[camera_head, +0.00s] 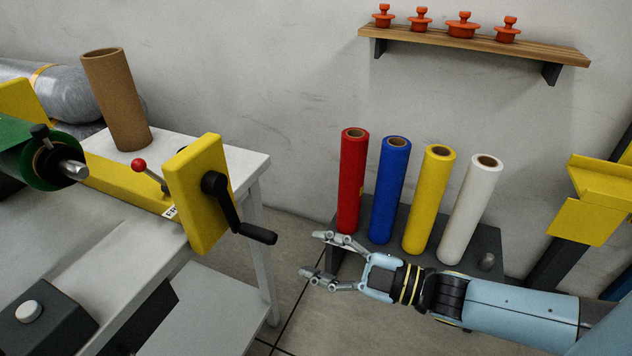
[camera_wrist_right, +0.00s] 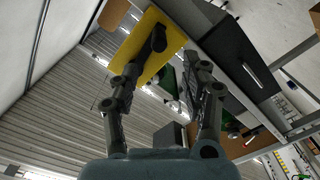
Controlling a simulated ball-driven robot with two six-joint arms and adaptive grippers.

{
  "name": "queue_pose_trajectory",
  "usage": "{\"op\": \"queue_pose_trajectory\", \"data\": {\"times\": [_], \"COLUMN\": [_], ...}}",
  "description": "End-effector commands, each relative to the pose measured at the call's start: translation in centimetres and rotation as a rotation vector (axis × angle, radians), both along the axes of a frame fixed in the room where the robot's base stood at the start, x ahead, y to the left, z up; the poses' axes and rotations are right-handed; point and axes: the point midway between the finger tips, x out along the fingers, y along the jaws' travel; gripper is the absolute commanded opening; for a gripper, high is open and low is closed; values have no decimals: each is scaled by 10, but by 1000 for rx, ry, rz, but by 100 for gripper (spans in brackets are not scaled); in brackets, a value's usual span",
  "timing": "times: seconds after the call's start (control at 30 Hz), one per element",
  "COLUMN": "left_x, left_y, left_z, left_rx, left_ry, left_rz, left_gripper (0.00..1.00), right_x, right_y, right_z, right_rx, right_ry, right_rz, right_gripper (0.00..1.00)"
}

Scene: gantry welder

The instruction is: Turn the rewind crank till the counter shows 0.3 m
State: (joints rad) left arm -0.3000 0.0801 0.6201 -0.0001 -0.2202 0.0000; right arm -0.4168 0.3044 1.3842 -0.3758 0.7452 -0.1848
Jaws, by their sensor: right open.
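The rewind crank (camera_head: 230,205) is a black arm on the side of a yellow upright housing (camera_head: 203,190), with a black handle (camera_head: 259,233) pointing right. My right gripper (camera_head: 318,256) is open and empty, to the right of the handle and apart from it. In the right wrist view the crank handle (camera_wrist_right: 158,40) and yellow housing (camera_wrist_right: 150,48) show ahead, beyond the open fingers (camera_wrist_right: 165,88). A small white label (camera_head: 170,212) beside the housing shows partly and its reading cannot be made out. My left gripper is not in view.
Red (camera_head: 352,180), blue (camera_head: 391,190), yellow (camera_head: 429,200) and white (camera_head: 472,209) rolls stand on a dark rack behind my right gripper. A red-knobbed lever (camera_head: 140,165) and a cardboard tube (camera_head: 117,100) are left of the housing. A wooden shelf (camera_head: 480,45) hangs above.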

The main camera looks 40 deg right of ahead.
Motion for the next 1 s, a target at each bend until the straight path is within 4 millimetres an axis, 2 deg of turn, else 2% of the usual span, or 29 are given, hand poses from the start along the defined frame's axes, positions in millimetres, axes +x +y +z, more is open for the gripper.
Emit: {"op": "queue_pose_trajectory", "data": {"times": [0.17, 0.23, 0.3, 0.47, 0.63, 0.8, 1.0], "left_x": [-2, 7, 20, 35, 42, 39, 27], "left_y": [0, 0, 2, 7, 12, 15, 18], "left_z": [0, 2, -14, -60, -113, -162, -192], "left_rx": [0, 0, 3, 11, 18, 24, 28], "left_ry": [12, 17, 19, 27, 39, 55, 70], "left_rz": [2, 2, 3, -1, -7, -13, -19], "left_gripper": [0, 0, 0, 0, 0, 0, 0], "right_x": [1, 10, 20, 29, 29, 25, 20], "right_y": [0, 0, 0, 1, 4, 8, 10], "right_z": [2, 22, 34, 36, 22, -4, -35], "right_rx": [51, 162, 312, 555, 759, 870, 876], "right_ry": [16, 4, -20, -54, -74, -75, -58], "right_rz": [-4, -11, -7, 27, 86, 130, 140], "right_gripper": [47, 47, 47, 47, 47, 47, 47]}}
